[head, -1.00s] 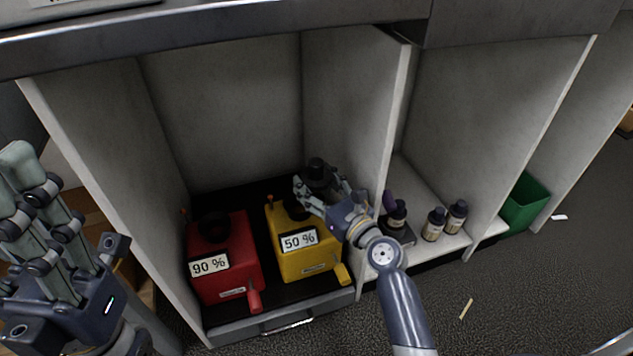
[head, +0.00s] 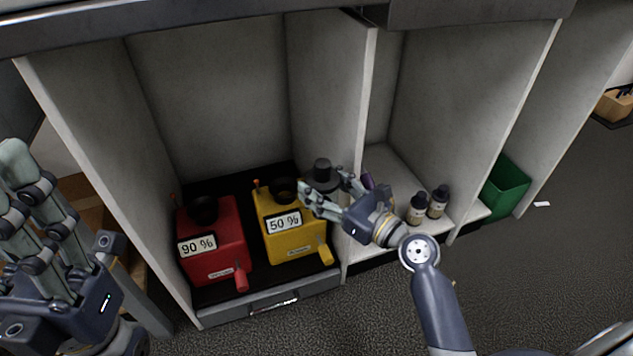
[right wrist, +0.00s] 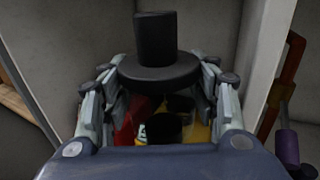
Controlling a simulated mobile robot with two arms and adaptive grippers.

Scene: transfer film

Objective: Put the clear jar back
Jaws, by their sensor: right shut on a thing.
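My right gripper (head: 322,190) is shut on a jar with a black stepped lid (head: 322,171), in front of the divider beside the yellow container (head: 290,235) marked 50 %. In the right wrist view the lid (right wrist: 158,65) sits between the fingers. The jar body below looks see-through, with red, yellow and black showing there; its outline is hard to make out. The yellow container's round black opening (head: 283,188) is uncovered. My left gripper (head: 50,235) is at the left edge with its fingers upward, and whether it is open is unclear.
A red container (head: 215,255) marked 90 % stands left of the yellow one on a black tray. A divider wall (head: 362,95) separates them from small dark bottles (head: 417,208) (head: 437,202) on the shelf at right. A green bin (head: 505,187) stands further right.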

